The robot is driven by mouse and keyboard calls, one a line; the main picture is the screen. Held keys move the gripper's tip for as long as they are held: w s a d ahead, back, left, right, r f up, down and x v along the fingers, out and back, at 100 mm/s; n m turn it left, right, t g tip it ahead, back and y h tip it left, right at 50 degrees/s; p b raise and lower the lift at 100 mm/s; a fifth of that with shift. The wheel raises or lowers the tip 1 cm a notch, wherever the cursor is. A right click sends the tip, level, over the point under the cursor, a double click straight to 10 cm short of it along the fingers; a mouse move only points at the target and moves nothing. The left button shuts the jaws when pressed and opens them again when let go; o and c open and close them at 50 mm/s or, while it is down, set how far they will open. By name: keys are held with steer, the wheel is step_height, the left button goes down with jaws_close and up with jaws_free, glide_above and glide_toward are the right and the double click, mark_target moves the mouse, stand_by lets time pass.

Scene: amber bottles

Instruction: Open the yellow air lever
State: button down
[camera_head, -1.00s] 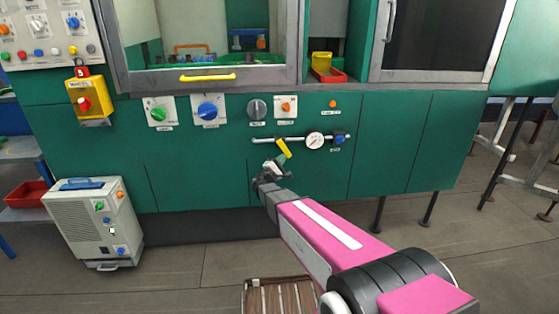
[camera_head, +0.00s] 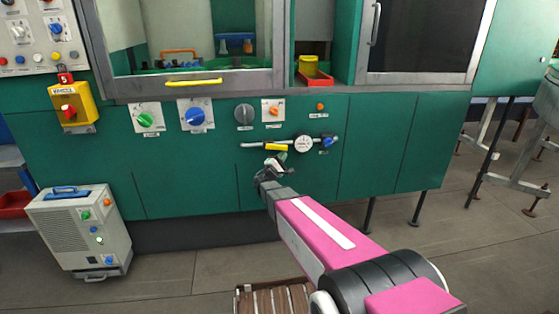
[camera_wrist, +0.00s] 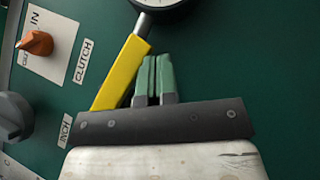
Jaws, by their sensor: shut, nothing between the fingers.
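The yellow air lever (camera_head: 276,147) lies along the thin grey pipe (camera_head: 252,145) on the green panel, in line with it. In the wrist view the yellow lever (camera_wrist: 122,72) runs slanting, with the grey pipe end (camera_wrist: 144,24) beyond it. My gripper (camera_head: 281,158) is just below the lever. In the wrist view its green fingers (camera_wrist: 155,60) are together and empty, to the right of the lever and very close to it. I cannot tell whether they touch. Part of the lever is hidden behind the gripper's dark bar.
A round gauge (camera_head: 304,144) and a blue knob (camera_head: 327,141) sit to the right on the same pipe. A dark grey knob (camera_head: 244,114) and an orange knob (camera_head: 273,111) are above. A wooden slatted crate (camera_head: 276,300) stands on the floor below.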

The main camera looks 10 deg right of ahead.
steer(key=shift+d+r, duration=0.35)
steer(key=shift+r, duration=0.2)
stand_by(0.4)
